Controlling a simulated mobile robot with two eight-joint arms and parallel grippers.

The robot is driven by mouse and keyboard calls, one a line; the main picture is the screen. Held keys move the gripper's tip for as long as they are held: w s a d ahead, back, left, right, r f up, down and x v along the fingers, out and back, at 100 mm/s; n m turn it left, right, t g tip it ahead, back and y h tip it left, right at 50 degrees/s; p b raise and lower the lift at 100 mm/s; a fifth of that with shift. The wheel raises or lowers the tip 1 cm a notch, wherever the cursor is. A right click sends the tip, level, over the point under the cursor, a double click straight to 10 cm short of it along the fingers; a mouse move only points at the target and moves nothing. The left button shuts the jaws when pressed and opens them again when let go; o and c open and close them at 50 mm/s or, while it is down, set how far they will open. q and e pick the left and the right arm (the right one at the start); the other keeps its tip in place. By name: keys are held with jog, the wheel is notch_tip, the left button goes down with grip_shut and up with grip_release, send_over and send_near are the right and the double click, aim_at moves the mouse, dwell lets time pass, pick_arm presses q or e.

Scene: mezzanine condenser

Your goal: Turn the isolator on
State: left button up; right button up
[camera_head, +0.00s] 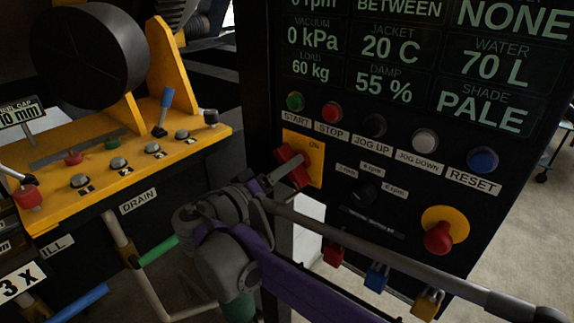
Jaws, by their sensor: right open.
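The isolator is a red handle (289,160) on a yellow plate (317,164) marked ON, on the dark control panel below the START and STOP buttons. The handle sits at a slant on the plate. My right gripper (284,180) is open at the lower part of the handle, with its grey and purple wrist below and to the left. The fingers are small and dark here, so I cannot tell whether they touch the handle. The lower part of the plate is partly hidden. My left gripper is not in view.
A red emergency button (438,237) on a yellow disc sits at the panel's lower right. A black selector knob (364,194) is right of the isolator. Red, blue and brass padlocks (376,277) hang below. A yellow machine bench (120,160) with knobs and levers stands left.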

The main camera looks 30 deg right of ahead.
jog(key=shift+w+d, duration=0.15)
jog(key=shift+d, duration=0.25)
grip_shut()
